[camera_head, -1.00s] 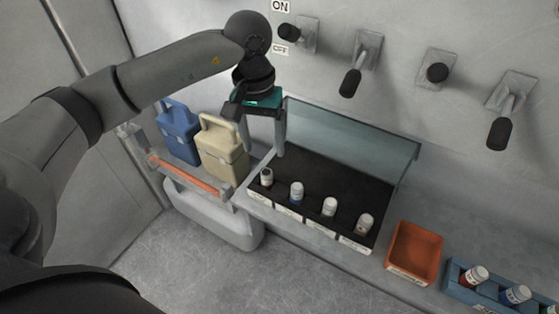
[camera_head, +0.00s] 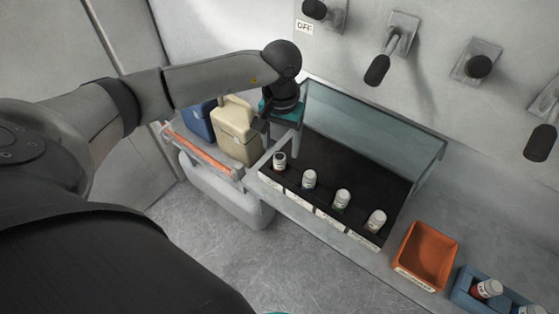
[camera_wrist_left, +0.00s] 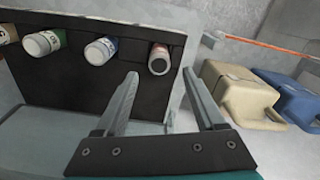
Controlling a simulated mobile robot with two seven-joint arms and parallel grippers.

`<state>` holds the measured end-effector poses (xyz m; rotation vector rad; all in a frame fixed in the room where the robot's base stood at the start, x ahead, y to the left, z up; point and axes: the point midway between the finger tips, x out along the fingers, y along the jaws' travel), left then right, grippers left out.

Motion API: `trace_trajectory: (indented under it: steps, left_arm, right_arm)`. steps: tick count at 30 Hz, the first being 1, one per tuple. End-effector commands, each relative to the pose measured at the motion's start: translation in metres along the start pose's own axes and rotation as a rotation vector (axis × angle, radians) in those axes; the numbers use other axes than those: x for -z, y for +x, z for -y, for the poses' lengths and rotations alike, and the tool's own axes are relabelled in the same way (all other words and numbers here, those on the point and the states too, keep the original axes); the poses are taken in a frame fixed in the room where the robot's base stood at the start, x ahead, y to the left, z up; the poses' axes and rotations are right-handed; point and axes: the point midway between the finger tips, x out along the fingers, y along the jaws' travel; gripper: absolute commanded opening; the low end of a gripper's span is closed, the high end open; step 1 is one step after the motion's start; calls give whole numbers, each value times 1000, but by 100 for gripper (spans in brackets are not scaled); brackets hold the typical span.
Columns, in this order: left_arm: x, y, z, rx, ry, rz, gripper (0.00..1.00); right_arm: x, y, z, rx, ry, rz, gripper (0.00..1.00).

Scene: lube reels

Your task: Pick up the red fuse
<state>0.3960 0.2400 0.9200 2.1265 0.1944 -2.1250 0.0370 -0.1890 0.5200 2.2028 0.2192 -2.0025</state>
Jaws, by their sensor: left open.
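The red fuse (camera_head: 280,160), a small white-capped cylinder, stands at the left end of a row in the black tray (camera_head: 345,165). In the left wrist view the red fuse (camera_wrist_left: 159,60) shows its reddish band, and it appears between the fingertips. My left gripper (camera_head: 280,143) is open and empty, just above and behind that fuse in the head view. Its two grey fingers (camera_wrist_left: 160,73) stand apart in the wrist view. A second red-banded fuse (camera_head: 488,289) sits in the blue rack (camera_head: 468,291) at the right.
A blue fuse (camera_head: 309,179), a green fuse (camera_head: 342,198) and another fuse (camera_head: 376,221) share the tray row. A clear panel (camera_head: 370,120) rises behind. Beige (camera_head: 236,130) and blue (camera_head: 199,121) jugs stand left. An empty orange bin (camera_head: 426,256) is right; levers project from the wall.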

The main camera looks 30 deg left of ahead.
Motion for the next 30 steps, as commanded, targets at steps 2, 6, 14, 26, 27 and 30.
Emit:
trace_trajectory:
  steps: [2, 6, 14, 26, 27, 30]
  left_arm:
    - [-3, 11, 0, 1, -1, 4, 71]
    - [-6, 32, -1, -1, -2, 4, 71]
    - [-5, 48, 0, 0, -1, 0, 71]
    - [-5, 47, 0, 0, -1, 0, 42]
    - [-5, 47, 0, 0, -1, 0, 38]
    - [-5, 47, 0, 0, -1, 0, 26]
  right_arm:
    - [1, 0, 0, 0, -1, -3, 50]
    - [1, 0, 0, 0, -1, -3, 50]
    - [1, 2, 0, 0, -2, -2, 50]
    - [-1, 2, 0, 1, -2, 1, 50]
    - [-1, 2, 0, 1, -2, 1, 50]
    - [-2, 2, 1, 1, -2, 2, 50]
